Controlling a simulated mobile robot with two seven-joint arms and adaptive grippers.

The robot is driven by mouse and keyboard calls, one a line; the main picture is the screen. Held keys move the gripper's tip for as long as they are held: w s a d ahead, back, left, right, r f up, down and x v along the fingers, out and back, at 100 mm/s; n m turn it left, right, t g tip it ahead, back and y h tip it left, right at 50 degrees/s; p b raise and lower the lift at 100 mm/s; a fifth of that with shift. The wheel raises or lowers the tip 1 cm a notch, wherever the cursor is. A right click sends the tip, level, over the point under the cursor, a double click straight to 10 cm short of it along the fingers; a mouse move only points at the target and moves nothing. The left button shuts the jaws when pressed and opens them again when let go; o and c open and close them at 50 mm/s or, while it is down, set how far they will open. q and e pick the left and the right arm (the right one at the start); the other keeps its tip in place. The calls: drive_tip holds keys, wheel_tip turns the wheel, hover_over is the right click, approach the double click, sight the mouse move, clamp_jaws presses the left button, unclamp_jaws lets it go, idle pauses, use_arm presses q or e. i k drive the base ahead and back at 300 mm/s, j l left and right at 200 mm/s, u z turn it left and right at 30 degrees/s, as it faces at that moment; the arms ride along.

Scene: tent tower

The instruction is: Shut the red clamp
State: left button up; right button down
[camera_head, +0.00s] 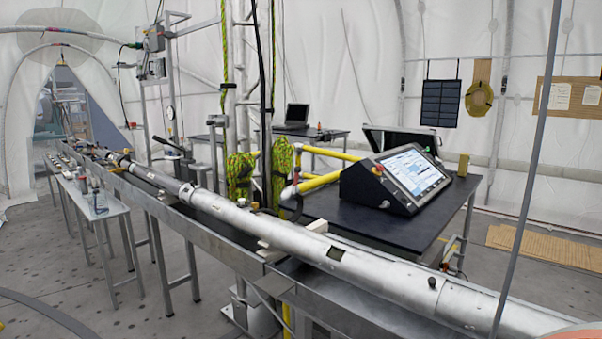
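I cannot make out a red clamp for certain in the head view. A long grey metal tube (290,236) lies along a metal trough (225,240) that runs from the far left to the lower right. A white support block (272,254) sits under the tube near the middle. A blurred orange-red patch (575,335) shows at the bottom right corner, cut off by the frame; I cannot tell what it is. Neither of my grippers is in view.
A console with a lit screen (413,170) stands on a dark table (400,226) behind the tube. A side bench (110,211) with small items stands at left. A thin grey pole (530,170) crosses the right side. Yellow pipes (320,182) stand mid-frame. Floor at lower left looks mostly open.

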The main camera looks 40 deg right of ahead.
sight(300, 203)
drive_tip(key=i+l+u, duration=0.1)
drive_tip(key=i+l, duration=0.2)
drive_tip(key=i, duration=0.25)
drive_tip(key=i+l+u, duration=0.1)
drive_tip(key=i+l, duration=0.3)
drive_tip(key=i, duration=0.15)
